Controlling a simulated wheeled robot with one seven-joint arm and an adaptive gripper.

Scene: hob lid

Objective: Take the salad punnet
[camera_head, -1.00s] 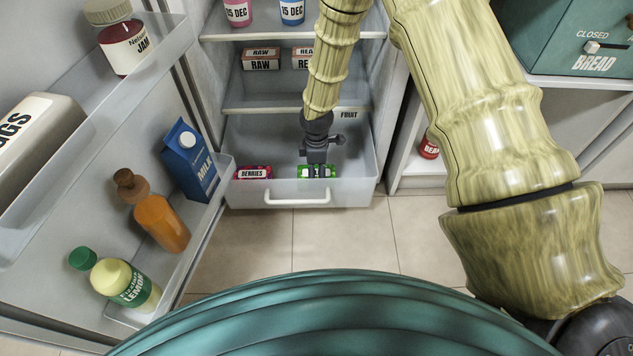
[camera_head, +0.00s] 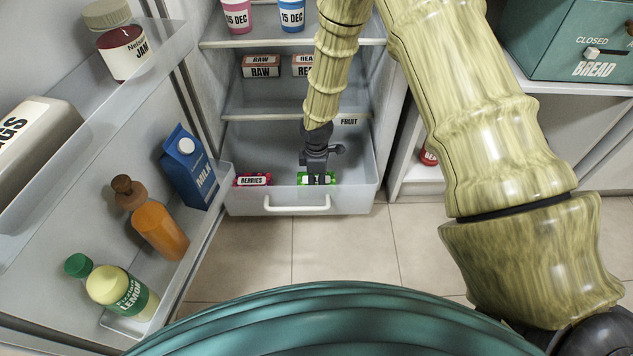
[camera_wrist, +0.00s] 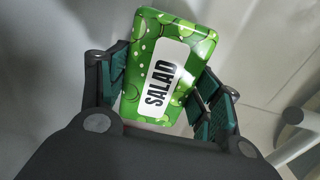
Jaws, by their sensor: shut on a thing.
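The green salad punnet (camera_wrist: 160,68), with a white label reading SALAD, is between the two finger pads of my gripper (camera_wrist: 165,90) in the wrist view. My gripper is shut on it. In the head view the salad punnet (camera_head: 329,179) shows at the front right of the fridge drawer marked FRUIT, and my gripper (camera_head: 316,174) reaches down over it and hides part of it. I cannot tell whether the punnet is clear of the drawer floor.
The pulled-out drawer (camera_head: 350,200) has a front handle (camera_head: 297,204). A berries punnet (camera_head: 253,180) lies left of my gripper. The open fridge door with milk (camera_head: 190,165) and bottles stands at the left.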

